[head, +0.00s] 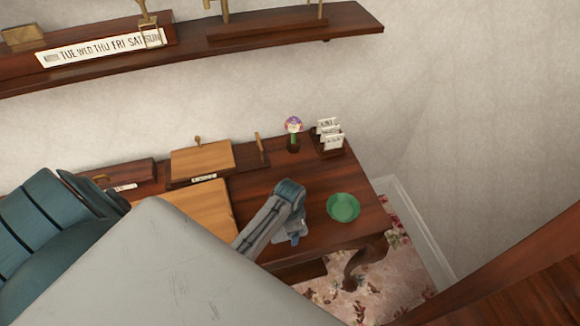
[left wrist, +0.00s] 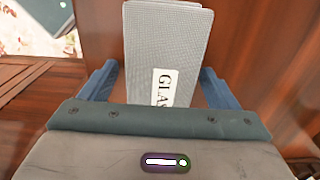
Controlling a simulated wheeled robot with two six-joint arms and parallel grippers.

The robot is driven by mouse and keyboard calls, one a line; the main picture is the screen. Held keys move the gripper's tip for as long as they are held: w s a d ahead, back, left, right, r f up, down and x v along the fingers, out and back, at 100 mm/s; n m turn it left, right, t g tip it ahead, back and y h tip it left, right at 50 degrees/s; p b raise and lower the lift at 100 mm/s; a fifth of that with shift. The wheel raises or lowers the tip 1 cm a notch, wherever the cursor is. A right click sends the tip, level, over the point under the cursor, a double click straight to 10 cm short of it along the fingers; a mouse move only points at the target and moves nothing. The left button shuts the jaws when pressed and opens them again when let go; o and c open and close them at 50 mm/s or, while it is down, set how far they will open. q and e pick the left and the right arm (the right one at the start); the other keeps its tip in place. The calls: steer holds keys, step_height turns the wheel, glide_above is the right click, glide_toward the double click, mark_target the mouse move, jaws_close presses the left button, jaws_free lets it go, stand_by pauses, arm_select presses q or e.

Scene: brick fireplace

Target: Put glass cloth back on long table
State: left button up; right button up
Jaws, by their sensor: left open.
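The glass cloth (left wrist: 167,45) is a grey woven, folded rectangle with a white label reading "GLAS". In the left wrist view it stands out between the two blue fingers of my left gripper (left wrist: 158,82), which are apart with a gap on each side. Brown wood is behind it; I cannot tell whether it touches the wood. In the head view my left gripper (head: 290,236) is low over the front part of the long table (head: 285,170), left of the green bowl. The cloth is not clear there. My right gripper is not in view.
A green bowl (head: 343,207) sits near the table's right end. Behind are a flower in a pot (head: 293,134), a card rack (head: 329,136) and a labelled wooden box (head: 202,160). A wall shelf (head: 280,22) hangs above. Bare tabletop shows between bowl and flower.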

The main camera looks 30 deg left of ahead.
arm_select(q)
steer(key=shift+r, duration=0.5)
step_height(320, 180, up, 11)
steer(key=b, duration=0.3)
steer(key=shift+r+b, duration=0.15)
steer(key=shift+b, duration=0.15)
